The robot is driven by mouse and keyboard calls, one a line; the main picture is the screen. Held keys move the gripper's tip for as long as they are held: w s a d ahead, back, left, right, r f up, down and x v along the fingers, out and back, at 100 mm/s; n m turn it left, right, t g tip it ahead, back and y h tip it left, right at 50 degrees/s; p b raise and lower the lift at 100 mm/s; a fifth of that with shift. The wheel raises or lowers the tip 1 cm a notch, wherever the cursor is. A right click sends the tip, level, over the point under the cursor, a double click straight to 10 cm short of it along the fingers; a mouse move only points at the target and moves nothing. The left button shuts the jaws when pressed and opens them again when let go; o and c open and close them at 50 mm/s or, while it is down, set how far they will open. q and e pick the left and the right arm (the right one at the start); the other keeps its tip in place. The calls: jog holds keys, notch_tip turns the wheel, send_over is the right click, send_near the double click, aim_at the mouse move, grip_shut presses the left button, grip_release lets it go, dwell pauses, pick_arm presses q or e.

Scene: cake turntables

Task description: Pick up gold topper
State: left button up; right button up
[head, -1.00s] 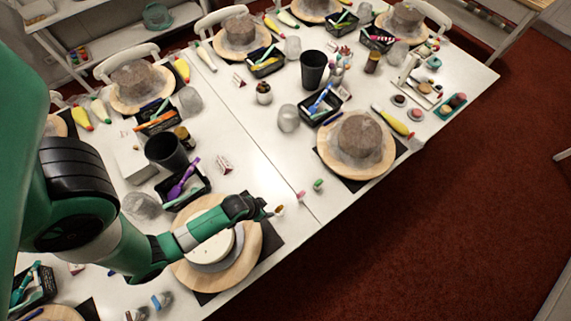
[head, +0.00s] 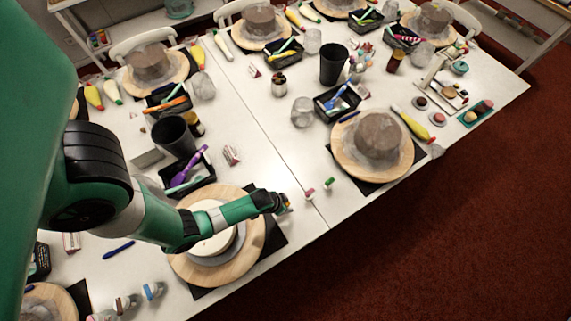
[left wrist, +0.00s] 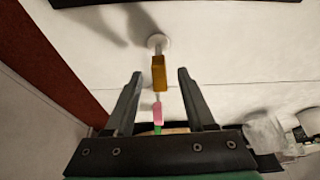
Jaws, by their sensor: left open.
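The gold topper (left wrist: 158,73) shows in the left wrist view as a small gold block between my two open fingers, with a gap on each side. A round white piece (left wrist: 157,42) lies just beyond it; I cannot tell whether they are joined. My left gripper (left wrist: 160,74) is open and holds nothing. In the head view, my left gripper (head: 284,204) is low over the table's front edge, right of the cake, and largely hides the gold topper. A pink topper (head: 310,194) and a green topper (head: 329,183) stand to its right. My right gripper is not in view.
A white cake (head: 208,236) on a round wooden turntable (head: 254,240) is under my left forearm. A black tray (head: 204,188) with a purple tool and a dark cup (head: 174,136) stand behind. Another turntable (head: 400,165) bears a grey cake at right. The table's front edge is close.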

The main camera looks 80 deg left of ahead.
pick_arm(q)
jog(key=shift+f, duration=0.1)
grip_shut()
dwell(0.5)
jog(key=shift+r+p, duration=0.3)
jog(key=shift+r, duration=0.1)
notch_tip(320, 180, up, 3)
jog(key=shift+f+p, duration=0.15)
jog(key=shift+p, duration=0.55)
jog(key=s+d+r+p, duration=0.7)
jog(key=d+r+p, duration=0.2)
jog(key=d, duration=0.3)
jog(key=shift+s+r+p, duration=0.15)
jog(key=shift+r+p, duration=0.1)
jog(key=shift+p, duration=0.25)
